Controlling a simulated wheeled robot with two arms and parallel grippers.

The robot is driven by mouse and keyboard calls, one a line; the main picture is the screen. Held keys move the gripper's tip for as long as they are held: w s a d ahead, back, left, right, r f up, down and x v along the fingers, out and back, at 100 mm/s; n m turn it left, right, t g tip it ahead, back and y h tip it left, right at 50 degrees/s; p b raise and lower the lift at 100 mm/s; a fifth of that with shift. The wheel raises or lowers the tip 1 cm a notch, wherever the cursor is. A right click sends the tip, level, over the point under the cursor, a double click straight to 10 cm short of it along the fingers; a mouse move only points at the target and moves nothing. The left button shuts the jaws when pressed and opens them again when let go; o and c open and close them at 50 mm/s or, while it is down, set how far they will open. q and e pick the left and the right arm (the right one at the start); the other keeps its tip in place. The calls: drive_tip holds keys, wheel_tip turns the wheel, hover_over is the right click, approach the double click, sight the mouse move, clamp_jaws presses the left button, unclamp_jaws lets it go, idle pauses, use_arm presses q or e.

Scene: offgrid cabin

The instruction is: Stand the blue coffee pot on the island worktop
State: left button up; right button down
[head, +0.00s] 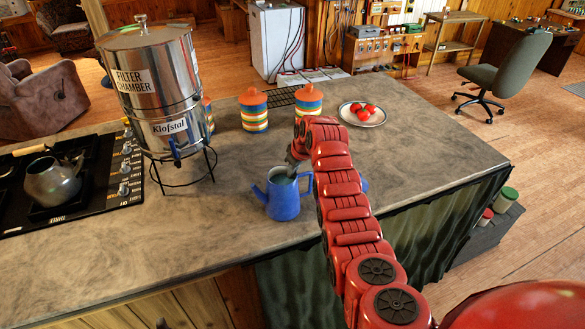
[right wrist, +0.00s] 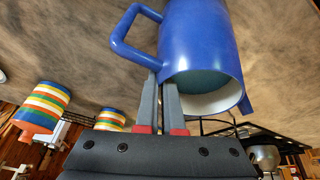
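The blue coffee pot (head: 284,199) is upright at the island worktop (head: 225,222), near its front edge, with its spout to the left. I cannot tell for sure whether its base touches the surface. My right gripper (head: 293,166) comes from above, partly hidden by my red arm. In the right wrist view the fingers (right wrist: 161,88) are close together at the pot's handle, beside the open rim. The grip looks shut on the handle. My left gripper is not in view.
A steel water filter (head: 155,85) on a wire stand and a black hob with a kettle (head: 52,182) stand left. Another blue thing (head: 364,185) peeks out right of my arm. Worktop left of the pot is clear.

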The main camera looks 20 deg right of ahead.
drive_tip(key=c, duration=1.5)
unclamp_jaws()
drive_tip(key=o, duration=0.5)
drive_tip(key=shift+s, duration=0.1)
drive_tip(key=shift+c, duration=0.2)
drive_tip(key=shift+r, duration=0.15)
